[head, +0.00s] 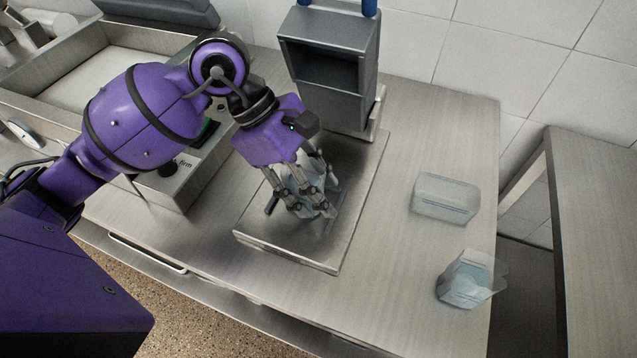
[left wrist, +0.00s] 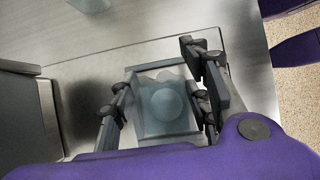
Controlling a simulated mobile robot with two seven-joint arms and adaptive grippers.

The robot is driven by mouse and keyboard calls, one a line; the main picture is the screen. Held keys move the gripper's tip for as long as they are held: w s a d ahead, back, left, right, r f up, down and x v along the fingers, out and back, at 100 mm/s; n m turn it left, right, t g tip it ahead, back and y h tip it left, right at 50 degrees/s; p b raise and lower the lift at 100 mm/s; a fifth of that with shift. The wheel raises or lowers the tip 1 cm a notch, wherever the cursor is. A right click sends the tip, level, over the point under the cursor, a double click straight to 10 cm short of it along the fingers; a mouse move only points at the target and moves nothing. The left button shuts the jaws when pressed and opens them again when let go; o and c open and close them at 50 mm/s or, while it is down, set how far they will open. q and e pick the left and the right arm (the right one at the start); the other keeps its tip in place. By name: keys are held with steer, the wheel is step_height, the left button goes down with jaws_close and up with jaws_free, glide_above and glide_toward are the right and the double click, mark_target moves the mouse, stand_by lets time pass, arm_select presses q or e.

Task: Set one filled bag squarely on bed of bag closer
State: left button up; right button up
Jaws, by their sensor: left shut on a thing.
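My left gripper (head: 308,194) reaches down over the flat metal bed of the bag closer (head: 268,239). In the left wrist view, its fingers (left wrist: 164,105) stand on both sides of a clear, bluish filled bag (left wrist: 162,118) and are shut on it. In the head view the fingers hide most of this bag. The bag looks upright and roughly in line with the bed in the wrist view; I cannot tell whether its bottom touches the bed. The grey head of the bag closer (head: 332,75) stands behind the bed. My right gripper is not in view.
A clear bag or container (head: 445,198) lies on the steel table right of the bed. Another clear bag (head: 467,279) stands nearer the front right edge. A steel basin (head: 110,75) is at the back left. A second table (head: 600,220) stands right, past a gap.

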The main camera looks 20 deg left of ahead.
arm_select(q)
steer(key=o, duration=1.3)
steer(key=shift+c, duration=0.2)
steer(key=shift+w+r, duration=0.1)
steer(key=shift+r, duration=0.15)
steer(key=v, duration=1.1)
steer(key=shift+a+r, duration=0.2)
steer(key=shift+r, duration=0.1)
